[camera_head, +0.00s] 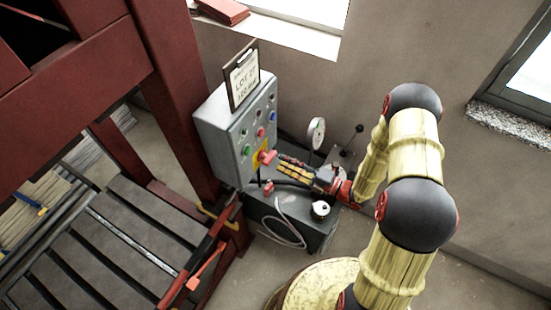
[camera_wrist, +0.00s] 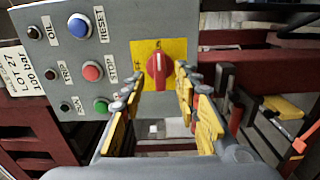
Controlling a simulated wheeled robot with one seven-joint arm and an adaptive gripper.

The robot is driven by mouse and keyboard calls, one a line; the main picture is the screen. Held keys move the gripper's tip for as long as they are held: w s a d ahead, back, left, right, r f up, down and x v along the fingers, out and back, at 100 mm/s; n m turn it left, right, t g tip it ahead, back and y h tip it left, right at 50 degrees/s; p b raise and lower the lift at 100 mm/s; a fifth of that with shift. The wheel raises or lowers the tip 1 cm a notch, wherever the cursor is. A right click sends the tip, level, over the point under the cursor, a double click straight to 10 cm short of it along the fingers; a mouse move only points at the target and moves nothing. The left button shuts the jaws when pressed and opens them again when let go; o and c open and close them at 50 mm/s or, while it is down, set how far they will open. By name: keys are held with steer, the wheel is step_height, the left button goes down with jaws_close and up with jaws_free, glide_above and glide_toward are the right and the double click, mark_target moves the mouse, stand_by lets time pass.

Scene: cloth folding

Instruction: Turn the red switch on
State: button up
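The red switch (camera_wrist: 158,68) is a rotary knob on a yellow plate (camera_wrist: 176,46) on the grey control box (camera_wrist: 112,50). In the wrist view its long axis runs roughly up and down; lettering on the plate is partly readable, and I cannot tell the setting for sure. In the head view the switch (camera_head: 268,157) sits low on the box (camera_head: 215,128). My gripper (camera_head: 279,166) points at it from the right. In the wrist view my gripper (camera_wrist: 155,86) is open, its yellow fingers on either side of the knob. Contact with the knob is not clear.
Blue, red and green buttons (camera_wrist: 92,73) with labels are beside the switch. A clipboard sign (camera_head: 243,77) stands on the box. A round gauge (camera_head: 316,133) and a black-knobbed lever (camera_head: 359,128) are behind my gripper. A dark red frame (camera_head: 178,90) stands at left.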

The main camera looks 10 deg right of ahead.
steer(key=shift+v, duration=2.75)
